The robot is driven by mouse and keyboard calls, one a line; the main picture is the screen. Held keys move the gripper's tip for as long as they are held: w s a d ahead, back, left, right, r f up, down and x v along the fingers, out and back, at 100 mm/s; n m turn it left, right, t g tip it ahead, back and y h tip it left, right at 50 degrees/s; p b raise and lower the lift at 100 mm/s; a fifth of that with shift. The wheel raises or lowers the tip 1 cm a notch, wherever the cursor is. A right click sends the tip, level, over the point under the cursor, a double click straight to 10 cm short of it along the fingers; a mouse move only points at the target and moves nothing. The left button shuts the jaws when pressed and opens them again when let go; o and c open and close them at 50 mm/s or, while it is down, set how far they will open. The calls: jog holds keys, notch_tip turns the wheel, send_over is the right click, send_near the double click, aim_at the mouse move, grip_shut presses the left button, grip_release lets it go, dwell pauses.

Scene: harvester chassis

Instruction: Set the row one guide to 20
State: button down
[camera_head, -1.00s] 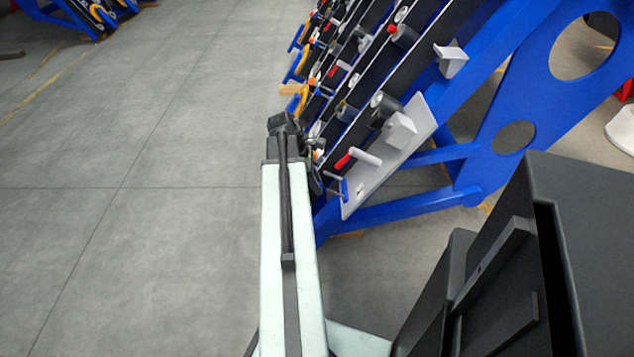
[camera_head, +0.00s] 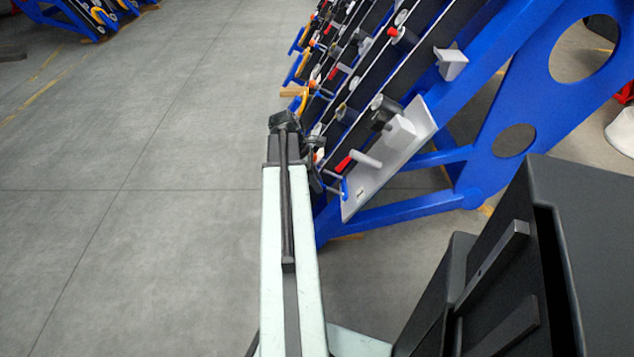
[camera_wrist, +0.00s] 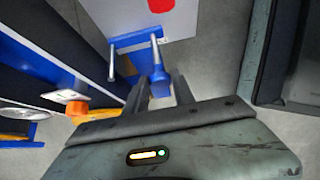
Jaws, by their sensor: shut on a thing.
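The blue row guide (camera_wrist: 134,41) with two grey rods shows at the top of the wrist view. A blue tab (camera_wrist: 158,82) hangs from it toward me. My gripper (camera_wrist: 161,86) has its two dark fingers on either side of this tab and is shut on it. In the head view the guide (camera_head: 343,187) is a small blue piece at the lower end of the pale plate (camera_head: 362,196). No scale or number for the guide can be read in either view.
A red-tipped grey handle (camera_head: 362,160) sits just above the guide. The blue chassis frame (camera_head: 440,200) slopes up to the right with several rollers and rows. An orange knob (camera_wrist: 77,108) lies left of my fingers in the wrist view. Open grey floor (camera_head: 130,230) is on the left.

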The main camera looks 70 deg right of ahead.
jog(key=c, duration=1.1)
grip_release()
jog(key=p+v, duration=0.7)
jog(key=shift+w+a+r, duration=0.1)
jog(key=shift+w+r, duration=0.05)
jog(key=shift+r, duration=0.2)
